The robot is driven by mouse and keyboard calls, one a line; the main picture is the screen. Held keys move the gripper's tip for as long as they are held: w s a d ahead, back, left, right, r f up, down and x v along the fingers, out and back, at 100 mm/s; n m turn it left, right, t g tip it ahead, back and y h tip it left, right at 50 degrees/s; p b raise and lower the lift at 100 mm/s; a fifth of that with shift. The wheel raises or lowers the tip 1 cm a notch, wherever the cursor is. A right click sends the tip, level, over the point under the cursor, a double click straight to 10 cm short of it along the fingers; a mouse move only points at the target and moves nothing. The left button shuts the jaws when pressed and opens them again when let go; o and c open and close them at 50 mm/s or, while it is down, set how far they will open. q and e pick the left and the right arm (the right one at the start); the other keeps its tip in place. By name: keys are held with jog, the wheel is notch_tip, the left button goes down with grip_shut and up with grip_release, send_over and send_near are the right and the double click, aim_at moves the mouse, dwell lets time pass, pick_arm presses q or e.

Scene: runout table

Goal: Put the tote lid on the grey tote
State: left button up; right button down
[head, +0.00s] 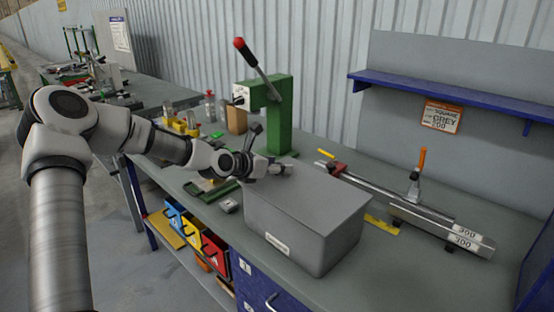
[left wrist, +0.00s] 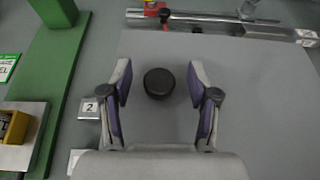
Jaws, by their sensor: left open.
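The grey tote (head: 302,238) stands on the bench, with a pale label on its front. The grey tote lid (head: 318,190) lies flat over its top and closes the opening; I cannot tell from here how exactly the edges meet. The lid (left wrist: 260,105) fills much of the left wrist view, with a round black knob (left wrist: 159,83) on it. My left gripper (head: 272,152) is over the lid's far left part. In the left wrist view its open fingers (left wrist: 160,78) stand on either side of the knob, apart from it. My right gripper is not in view.
A green press (head: 280,115) with a red-knobbed lever stands behind the tote. A metal rail with a stop (head: 410,207) lies to the right. Coloured bins (head: 194,235) sit below the bench's front edge. A blue shelf (head: 450,97) is on the back panel.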

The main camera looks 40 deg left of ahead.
pick_arm(q)
notch_tip(320, 180, up, 10)
jog(key=shift+f, duration=0.15)
dwell(0.3)
